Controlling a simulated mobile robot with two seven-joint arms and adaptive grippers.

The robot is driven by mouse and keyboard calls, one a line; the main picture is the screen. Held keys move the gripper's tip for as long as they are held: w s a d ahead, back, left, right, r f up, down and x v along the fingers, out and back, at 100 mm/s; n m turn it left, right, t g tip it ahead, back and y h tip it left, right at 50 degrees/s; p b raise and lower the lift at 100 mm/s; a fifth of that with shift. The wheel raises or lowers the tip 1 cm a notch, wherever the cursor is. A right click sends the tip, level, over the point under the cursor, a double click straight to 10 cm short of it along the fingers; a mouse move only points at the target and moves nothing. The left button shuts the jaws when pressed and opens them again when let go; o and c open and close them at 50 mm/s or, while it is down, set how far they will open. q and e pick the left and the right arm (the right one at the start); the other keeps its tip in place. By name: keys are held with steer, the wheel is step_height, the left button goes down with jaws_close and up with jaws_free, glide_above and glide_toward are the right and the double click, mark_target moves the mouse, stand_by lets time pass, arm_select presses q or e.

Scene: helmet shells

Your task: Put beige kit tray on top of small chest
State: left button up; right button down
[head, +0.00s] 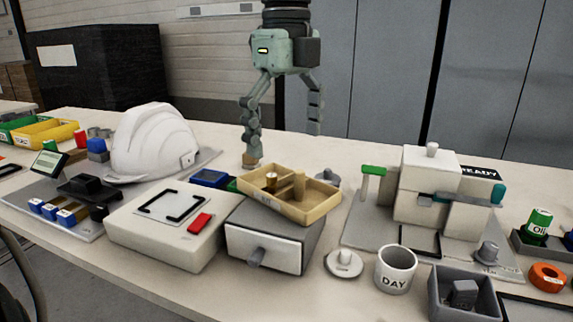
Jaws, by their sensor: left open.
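The beige kit tray (318,216) is a shallow open box holding a brass-coloured round piece and a tan upright block. It lies over the top of the small chest (272,243), a grey box with a white drawer front and a grey knob. The tray sits slightly askew and reaches past the chest's back and right edges; its underside contact is hidden. My left gripper (283,130) is above and behind the tray, fingers pointing down and spread wide, with nothing between them. My right gripper is out of view.
A white box with a red button (201,223) stands just left of the chest. A white helmet shell (152,143) is behind it. A mug (396,270), a round grey-knobbed lid (344,264) and a white block fixture (425,200) are to the right.

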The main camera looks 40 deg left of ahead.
arm_select(q)
step_height(320, 180, up, 6)
steer(key=shift+f, duration=0.1)
stand_by(0.6)
